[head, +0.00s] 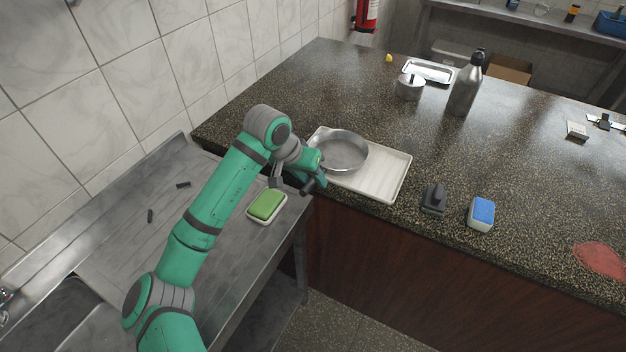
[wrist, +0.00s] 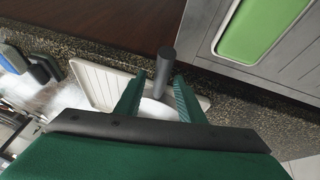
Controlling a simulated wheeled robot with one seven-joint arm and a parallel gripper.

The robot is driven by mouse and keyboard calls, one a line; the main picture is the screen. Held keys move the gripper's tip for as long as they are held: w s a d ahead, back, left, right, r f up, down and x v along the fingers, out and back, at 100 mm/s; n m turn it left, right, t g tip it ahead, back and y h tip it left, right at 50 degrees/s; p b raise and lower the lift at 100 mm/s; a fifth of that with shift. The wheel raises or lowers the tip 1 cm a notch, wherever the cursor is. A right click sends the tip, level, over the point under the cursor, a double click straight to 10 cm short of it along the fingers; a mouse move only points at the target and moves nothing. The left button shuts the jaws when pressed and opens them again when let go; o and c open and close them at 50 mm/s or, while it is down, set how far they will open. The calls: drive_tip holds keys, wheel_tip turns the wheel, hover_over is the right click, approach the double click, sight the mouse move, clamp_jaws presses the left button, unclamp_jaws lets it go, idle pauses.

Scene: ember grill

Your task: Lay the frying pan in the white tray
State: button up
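The steel frying pan (head: 342,151) is upright at the left part of the white tray (head: 385,182) on the counter. I cannot tell if its base rests fully on the tray floor. Its dark handle (head: 309,187) points over the tray's front edge towards the counter edge. My gripper (head: 313,178) is at the handle. In the wrist view, the handle (wrist: 165,66) shows between the two spread fingers of my gripper (wrist: 158,85), closer to the right finger, with a gap on the left side. The tray (wrist: 92,82) shows behind the fingers.
A green sponge (head: 266,205) lies in a dish on the steel sink unit left of the counter. A dark block (head: 433,198) and a blue-topped sponge (head: 481,213) lie right of the tray. A pot (head: 410,87) and a steel bottle (head: 465,85) stand further back.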

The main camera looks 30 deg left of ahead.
drive_tip(key=v, duration=1)
drive_tip(key=shift+r, duration=0.15)
